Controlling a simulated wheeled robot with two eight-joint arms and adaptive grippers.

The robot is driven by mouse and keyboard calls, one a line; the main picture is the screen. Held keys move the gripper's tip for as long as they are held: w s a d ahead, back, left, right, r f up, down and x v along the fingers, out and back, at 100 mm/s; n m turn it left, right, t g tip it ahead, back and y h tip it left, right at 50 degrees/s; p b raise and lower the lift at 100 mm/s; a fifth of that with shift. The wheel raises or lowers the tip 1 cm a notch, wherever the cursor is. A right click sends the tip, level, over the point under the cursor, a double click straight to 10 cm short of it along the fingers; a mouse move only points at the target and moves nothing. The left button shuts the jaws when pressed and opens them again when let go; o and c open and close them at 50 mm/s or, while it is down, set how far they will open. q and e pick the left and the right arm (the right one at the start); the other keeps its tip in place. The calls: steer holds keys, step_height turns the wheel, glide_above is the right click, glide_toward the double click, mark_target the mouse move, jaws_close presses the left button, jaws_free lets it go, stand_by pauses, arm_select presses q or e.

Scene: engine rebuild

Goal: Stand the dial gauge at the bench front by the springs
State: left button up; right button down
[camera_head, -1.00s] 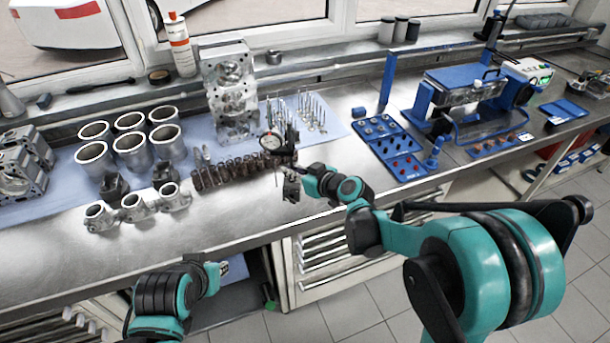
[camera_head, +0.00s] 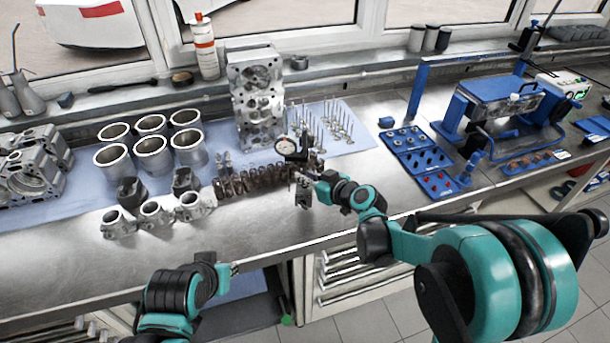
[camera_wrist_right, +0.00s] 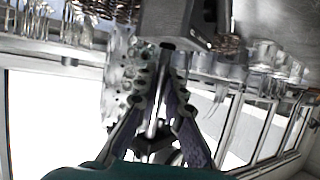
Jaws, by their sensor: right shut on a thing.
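The dial gauge (camera_head: 285,146) has a round white face on a dark stand with a block-shaped base (camera_head: 303,194). My right gripper (camera_head: 306,175) is shut on its stand and holds it upright at the right end of the springs. In the right wrist view the fingers (camera_wrist_right: 166,85) close on a thin post, with the grey base block (camera_wrist_right: 180,22) beyond. I cannot tell whether the base touches the bench. The dark coil springs (camera_head: 245,181) stand in a row left of the gauge. My left gripper (camera_head: 228,270) is low before the bench front; its fingers are too small to read.
The bench (camera_head: 260,228) is bare in front of the springs. Valves (camera_head: 335,125) and a cylinder head (camera_head: 258,100) stand behind the gauge. A blue parts tray (camera_head: 418,160) lies to the right.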

mark_target(306, 188)
steer(key=shift+f+b, duration=1.5)
steer(key=shift+f, duration=0.5)
steer(key=shift+f, duration=0.15)
steer(key=c, duration=1.6)
jaws_free()
steer(key=shift+o, duration=0.2)
steer(key=shift+f, duration=0.1)
steer(key=shift+s, duration=0.1)
steer(key=v, duration=1.2)
